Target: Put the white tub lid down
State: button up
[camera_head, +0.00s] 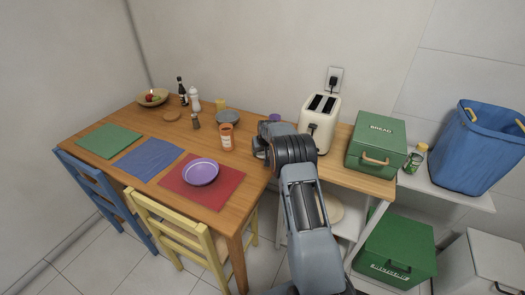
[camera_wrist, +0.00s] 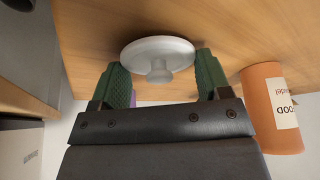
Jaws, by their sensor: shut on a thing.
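The white tub lid (camera_wrist: 158,48) is a round pale disc with a knob, seen in the wrist view between the two green finger pads. My gripper (camera_wrist: 162,70) is shut on it. The wooden table top (camera_wrist: 225,28) is close behind the lid; I cannot tell whether they touch. In the head view my gripper (camera_head: 262,150) is over the right end of the table (camera_head: 180,138). My own arm and wrist hide the lid there.
An orange tub (camera_head: 227,137) stands just left of my gripper; it also shows in the wrist view (camera_wrist: 265,105). A grey bowl (camera_head: 228,117) and a purple item (camera_head: 275,117) are behind. A toaster (camera_head: 318,118) and green bread box (camera_head: 376,142) stand to the right.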

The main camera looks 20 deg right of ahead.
jog(key=o, duration=0.9)
